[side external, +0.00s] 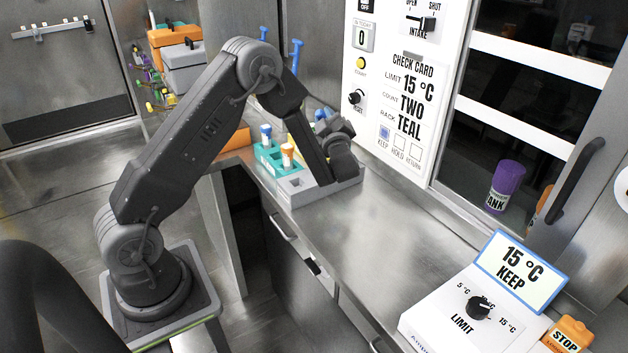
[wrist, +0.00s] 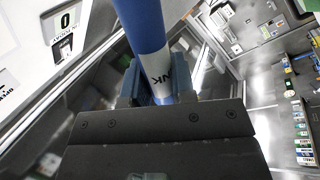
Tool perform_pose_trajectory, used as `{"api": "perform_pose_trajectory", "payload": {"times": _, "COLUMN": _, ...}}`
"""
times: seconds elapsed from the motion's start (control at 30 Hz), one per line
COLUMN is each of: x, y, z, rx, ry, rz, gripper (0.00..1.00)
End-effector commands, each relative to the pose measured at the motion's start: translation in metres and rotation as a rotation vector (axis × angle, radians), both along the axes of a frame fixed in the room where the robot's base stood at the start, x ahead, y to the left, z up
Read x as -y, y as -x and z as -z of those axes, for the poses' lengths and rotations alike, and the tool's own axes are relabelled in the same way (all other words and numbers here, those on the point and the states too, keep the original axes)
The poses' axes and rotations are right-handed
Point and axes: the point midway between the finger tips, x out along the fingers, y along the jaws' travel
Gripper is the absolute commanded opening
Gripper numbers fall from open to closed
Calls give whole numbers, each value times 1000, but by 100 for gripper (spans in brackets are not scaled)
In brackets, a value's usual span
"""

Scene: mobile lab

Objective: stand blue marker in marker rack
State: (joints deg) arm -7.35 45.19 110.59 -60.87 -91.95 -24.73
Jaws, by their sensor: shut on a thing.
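In the wrist view a blue marker (wrist: 143,28) with a white band and dark letters, partly cut off, stands between the fingers of my gripper (wrist: 158,82). The gripper is shut on it. The marker's far end runs out of the top of that view, and its near end is hidden by the gripper body. In the side view my gripper (side external: 338,130) is over the back right of a grey and teal rack (side external: 291,184) on the counter. My arm hides part of the rack there, and the marker is hard to make out.
A blue-topped item (side external: 265,132) and an orange-and-white one (side external: 287,155) stand in the rack's teal part. The wall panel (side external: 400,90) is close behind my gripper. The counter (side external: 390,225) is clear up to the white limit box (side external: 475,310).

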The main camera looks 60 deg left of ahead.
Motion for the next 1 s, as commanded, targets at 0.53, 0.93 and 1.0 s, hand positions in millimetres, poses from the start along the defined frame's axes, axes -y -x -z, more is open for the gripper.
{"api": "perform_pose_trajectory", "payload": {"times": 0.53, "x": -94, "y": 88, "z": -12, "rx": -487, "ry": -156, "rz": 373, "gripper": 0}}
{"api": "perform_pose_trajectory", "payload": {"times": 0.93, "x": -81, "y": 171, "z": 9, "rx": -727, "ry": -334, "rz": 584, "gripper": 0}}
{"api": "perform_pose_trajectory", "payload": {"times": 1.0, "x": -78, "y": 178, "z": 11, "rx": -745, "ry": -352, "rz": 601, "gripper": 0}}
